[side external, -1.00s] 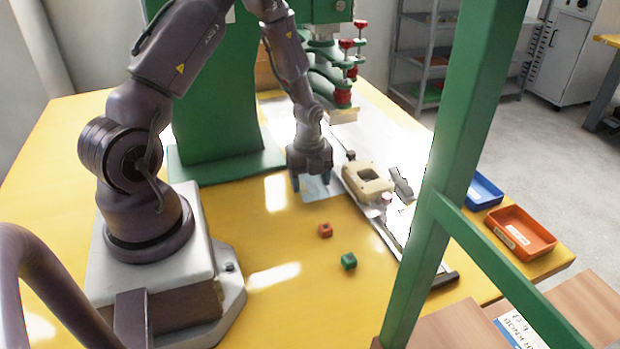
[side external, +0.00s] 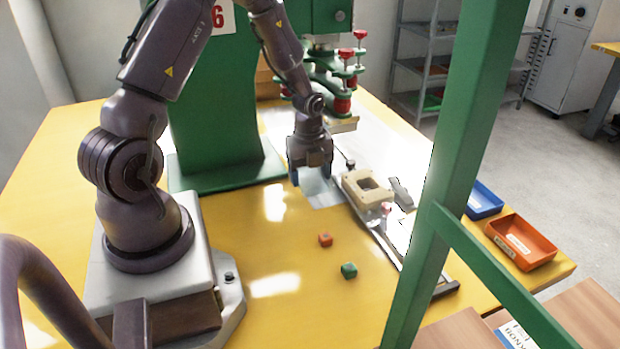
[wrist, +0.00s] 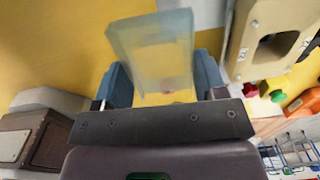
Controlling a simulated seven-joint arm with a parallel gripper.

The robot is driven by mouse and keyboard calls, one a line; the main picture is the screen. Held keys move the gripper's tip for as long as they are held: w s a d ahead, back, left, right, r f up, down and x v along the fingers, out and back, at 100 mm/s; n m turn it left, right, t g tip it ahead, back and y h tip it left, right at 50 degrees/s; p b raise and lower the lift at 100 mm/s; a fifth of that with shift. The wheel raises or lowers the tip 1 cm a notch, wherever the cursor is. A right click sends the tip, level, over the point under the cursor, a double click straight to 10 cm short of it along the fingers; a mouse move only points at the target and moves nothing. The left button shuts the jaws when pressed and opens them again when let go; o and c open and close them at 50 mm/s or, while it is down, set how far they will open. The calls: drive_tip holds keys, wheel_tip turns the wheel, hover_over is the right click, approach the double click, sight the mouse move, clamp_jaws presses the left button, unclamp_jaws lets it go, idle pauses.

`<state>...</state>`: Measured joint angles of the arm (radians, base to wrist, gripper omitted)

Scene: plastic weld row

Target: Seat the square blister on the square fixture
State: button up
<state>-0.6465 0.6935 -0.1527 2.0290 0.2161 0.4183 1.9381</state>
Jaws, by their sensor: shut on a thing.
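My gripper (side external: 311,175) is shut on a translucent pale-blue square blister, seen between its blue fingers in the wrist view (wrist: 152,45). In the side view the blister (side external: 320,190) shows as a pale sheet below the fingers, tilted, its lower edge hard to tell from the table. The square fixture (side external: 367,187) is a cream block with a square opening, just right of my gripper. It also shows at the upper right of the wrist view (wrist: 245,55). The blister is apart from the fixture, to its left.
A green post (side external: 455,150) stands in front at right. The green press (side external: 335,75) rises behind. Blue (side external: 484,200) and orange (side external: 548,262) trays sit at right.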

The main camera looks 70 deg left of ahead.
drive_tip(key=shift+r, duration=0.1)
wheel_tip(320, 180, up, 15)
drive_tip(key=w+d, duration=0.3)
drive_tip(key=w, duration=1)
drive_tip(key=shift+n, duration=0.4)
drive_tip(key=shift+w+a+f, duration=0.1)
drive_tip(key=shift+f, duration=3.55)
drive_tip(key=shift+w+a+f, duration=0.1)
drive_tip(key=shift+f, duration=3.5)
drive_tip(key=shift+d+f, duration=0.1)
drive_tip(key=shift+f, duration=1.3)
